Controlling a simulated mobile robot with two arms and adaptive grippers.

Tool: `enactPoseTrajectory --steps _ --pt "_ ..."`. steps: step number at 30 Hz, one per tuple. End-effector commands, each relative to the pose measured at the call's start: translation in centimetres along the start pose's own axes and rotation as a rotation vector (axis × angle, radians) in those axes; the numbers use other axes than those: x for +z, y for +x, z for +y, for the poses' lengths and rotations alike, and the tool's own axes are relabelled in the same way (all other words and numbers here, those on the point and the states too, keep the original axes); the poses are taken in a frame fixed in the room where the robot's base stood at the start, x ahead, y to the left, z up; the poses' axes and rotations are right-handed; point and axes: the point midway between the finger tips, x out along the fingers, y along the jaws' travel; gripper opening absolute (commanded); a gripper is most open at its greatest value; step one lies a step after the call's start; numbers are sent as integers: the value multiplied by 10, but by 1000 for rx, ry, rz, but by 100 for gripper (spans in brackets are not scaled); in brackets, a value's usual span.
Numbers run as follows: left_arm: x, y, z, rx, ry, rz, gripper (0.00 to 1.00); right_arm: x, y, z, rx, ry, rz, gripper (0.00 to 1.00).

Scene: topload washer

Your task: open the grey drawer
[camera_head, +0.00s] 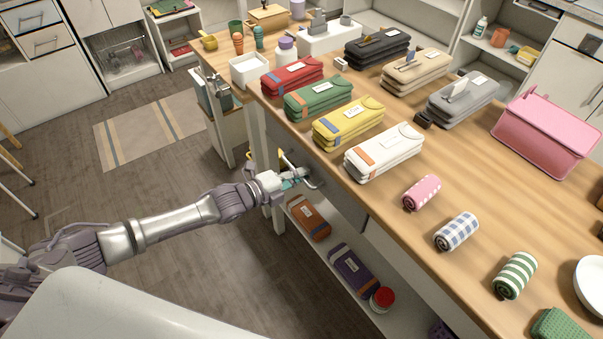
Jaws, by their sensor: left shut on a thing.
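The grey drawer (343,208) is set under the edge of the wooden-topped counter (450,165). Its pale bar handle (302,166) stands out from the front near the drawer's left end. My left gripper (291,180) is at this handle and shut on it, with the arm reaching in from the left. The fingertips are small and partly hidden. I cannot tell whether the drawer front stands out from the counter. My right gripper is not in view.
Folded cloth bundles, such as a white one (384,151), and rolled cloths (457,231) lie on the counter. A pink box (546,131) stands at the right. A shelf below holds an orange bundle (309,217) and a red-lidded jar (382,299).

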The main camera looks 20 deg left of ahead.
Motion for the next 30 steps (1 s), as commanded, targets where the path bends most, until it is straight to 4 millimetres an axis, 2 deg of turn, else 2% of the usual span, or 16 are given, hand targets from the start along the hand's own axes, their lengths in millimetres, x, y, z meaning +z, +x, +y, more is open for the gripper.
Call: enactPoseTrajectory --steps 8,24,30 --pt "-1 -46 10 10 -2 0 0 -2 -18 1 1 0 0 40" --pt "-1 -191 39 11 -4 0 0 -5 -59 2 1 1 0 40" --pt "-1 -237 49 9 -3 0 0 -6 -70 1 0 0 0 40"
